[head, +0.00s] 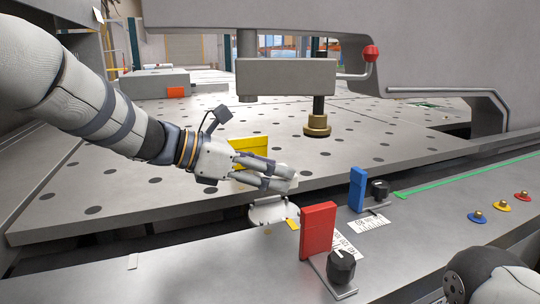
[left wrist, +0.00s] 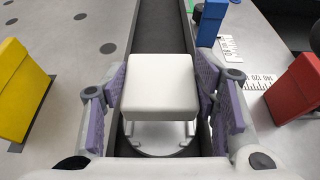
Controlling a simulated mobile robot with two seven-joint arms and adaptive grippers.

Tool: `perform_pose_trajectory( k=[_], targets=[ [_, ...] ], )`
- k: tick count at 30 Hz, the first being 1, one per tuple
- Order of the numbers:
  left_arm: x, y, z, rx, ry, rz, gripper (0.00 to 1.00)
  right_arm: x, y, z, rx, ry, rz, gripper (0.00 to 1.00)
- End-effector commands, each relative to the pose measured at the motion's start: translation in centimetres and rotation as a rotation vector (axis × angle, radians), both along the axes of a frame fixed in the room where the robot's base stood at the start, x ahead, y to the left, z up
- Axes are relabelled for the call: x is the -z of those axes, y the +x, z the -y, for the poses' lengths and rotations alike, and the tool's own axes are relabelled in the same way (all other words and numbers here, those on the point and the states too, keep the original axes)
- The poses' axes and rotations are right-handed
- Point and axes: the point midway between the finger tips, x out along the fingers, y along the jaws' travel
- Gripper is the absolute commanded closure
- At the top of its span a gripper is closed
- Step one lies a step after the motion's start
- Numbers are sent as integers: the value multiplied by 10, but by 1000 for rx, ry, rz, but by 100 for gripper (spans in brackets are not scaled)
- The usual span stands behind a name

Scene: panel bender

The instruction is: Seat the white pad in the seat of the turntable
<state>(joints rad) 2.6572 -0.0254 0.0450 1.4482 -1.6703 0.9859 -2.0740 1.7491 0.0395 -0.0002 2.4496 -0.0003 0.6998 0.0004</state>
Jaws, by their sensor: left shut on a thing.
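The white pad (left wrist: 160,88) is a pale block with rounded edges, held between the purple-lined fingers of my left gripper (head: 280,178). In the head view the fingers mostly hide the pad. The turntable (head: 274,210) is a small pale round plate at the front edge of the perforated table, just below the gripper. In the left wrist view, part of the turntable (left wrist: 160,143) with metal pieces on it shows beyond the pad's lower edge. The pad hides the rest, so I cannot tell whether it touches the seat. My right gripper is out of view.
A yellow block (head: 249,151) stands behind my left gripper. A red block (head: 318,230) and a blue block (head: 357,188) stand on the front rail by black knobs and scales. A grey press head (head: 286,76) hangs above the table. A dark gap runs between table and rail.

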Motion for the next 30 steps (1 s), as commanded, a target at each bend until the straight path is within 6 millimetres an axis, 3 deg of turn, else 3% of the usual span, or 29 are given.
perform_pose_trajectory(
  k=[15, 30],
  targets=[
    [50, 0, 0, 0, 1, 0, 77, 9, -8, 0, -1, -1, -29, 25],
    [59, 0, 0, 0, 3, 0, 77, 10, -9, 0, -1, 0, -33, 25]
  ],
)
